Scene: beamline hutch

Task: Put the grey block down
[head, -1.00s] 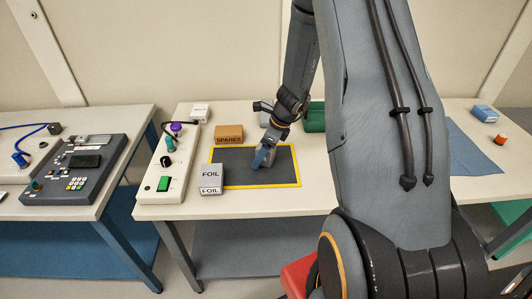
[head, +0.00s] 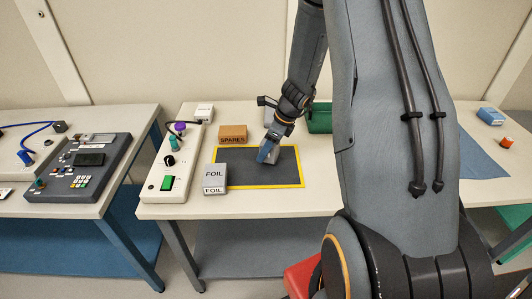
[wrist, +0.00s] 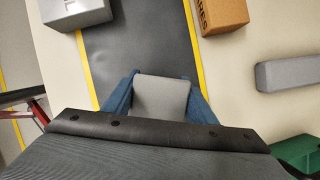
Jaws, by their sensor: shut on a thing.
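The grey block (wrist: 160,97) sits between the two blue fingers of my gripper (wrist: 160,100) in the wrist view. My gripper is shut on it. In the head view my gripper (head: 267,155) is over the dark mat with a yellow border (head: 230,174), and the block (head: 275,157) shows only in part behind the fingers. The mat also fills the middle of the wrist view (wrist: 140,40). I cannot tell whether the block touches the mat.
A FOIL box (head: 215,176) stands at the mat's left front corner. A brown SPARES box (head: 233,133) is behind the mat. A green bin (head: 320,119) and a grey bar (wrist: 288,74) lie to the right of SPARES. A switch panel (head: 172,165) is on the left.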

